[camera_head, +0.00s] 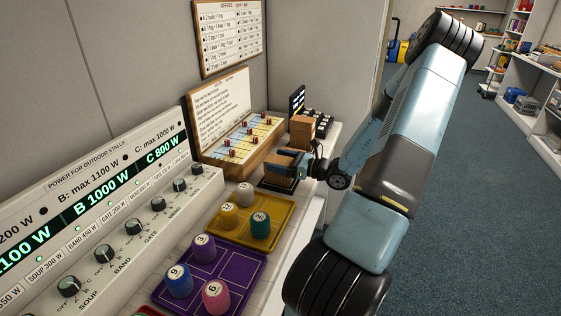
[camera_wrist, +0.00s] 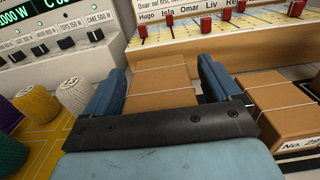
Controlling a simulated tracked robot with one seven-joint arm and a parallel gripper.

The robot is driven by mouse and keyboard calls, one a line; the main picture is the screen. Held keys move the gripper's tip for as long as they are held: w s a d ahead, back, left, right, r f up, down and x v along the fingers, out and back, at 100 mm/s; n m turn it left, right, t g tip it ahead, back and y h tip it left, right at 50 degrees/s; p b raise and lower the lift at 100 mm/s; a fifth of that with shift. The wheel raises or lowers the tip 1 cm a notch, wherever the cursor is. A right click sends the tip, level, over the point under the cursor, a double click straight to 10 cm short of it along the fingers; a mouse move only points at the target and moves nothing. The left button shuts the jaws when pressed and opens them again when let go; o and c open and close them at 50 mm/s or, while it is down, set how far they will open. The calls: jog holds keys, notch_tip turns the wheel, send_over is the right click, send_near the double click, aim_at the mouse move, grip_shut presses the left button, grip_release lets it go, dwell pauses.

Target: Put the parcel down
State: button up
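A brown cardboard parcel (camera_wrist: 160,88) sits between the two blue fingers of my gripper (camera_wrist: 163,90) in the wrist view. The fingers flank it closely on both sides and look shut on it. In the head view my gripper (camera_head: 287,160) reaches in from the right with the parcel (camera_head: 280,172) over a dark flat plate (camera_head: 272,188) at the counter's right part. I cannot tell whether the parcel touches the plate, as my fingers hide part of it.
Other brown parcels (camera_head: 302,130) stand just behind; one with a "No. 29" label (camera_wrist: 285,115) is close to my right finger. A slotted name board (camera_head: 240,145) stands behind. Yellow (camera_head: 232,222) and purple (camera_head: 225,275) trays with numbered spools lie left. A power panel (camera_head: 110,225) lines the wall.

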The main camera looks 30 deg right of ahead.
jog(key=shift+r, duration=0.15)
jog(key=v, duration=1.1)
jog(key=shift+s+d, duration=0.3)
jog(key=s+a+r+n+g+h, duration=0.1)
jog(key=a+r+n+g, duration=0.3)
jog(key=a+n, duration=0.15)
jog(key=s+a+r+n+g+h, duration=0.1)
jog(key=s+a+r+n+g, duration=0.15)
jog(key=a+n+g, duration=0.35)
jog(key=s+a+r+n+g, duration=0.1)
jog(key=a+r+n+g, duration=0.25)
jog(key=a, duration=0.45)
jog(key=s+a+r+n+t+h, duration=0.2)
jog(key=s+a+r+n+h, duration=0.1)
jog(key=s+r+n, duration=0.3)
jog(key=s+a+r+n+t+h, duration=0.3)
jog(key=s+r+n+h, duration=0.3)
jog(key=r, duration=0.4)
jog(key=shift+r+n, duration=0.3)
jog(key=shift+n, duration=0.4)
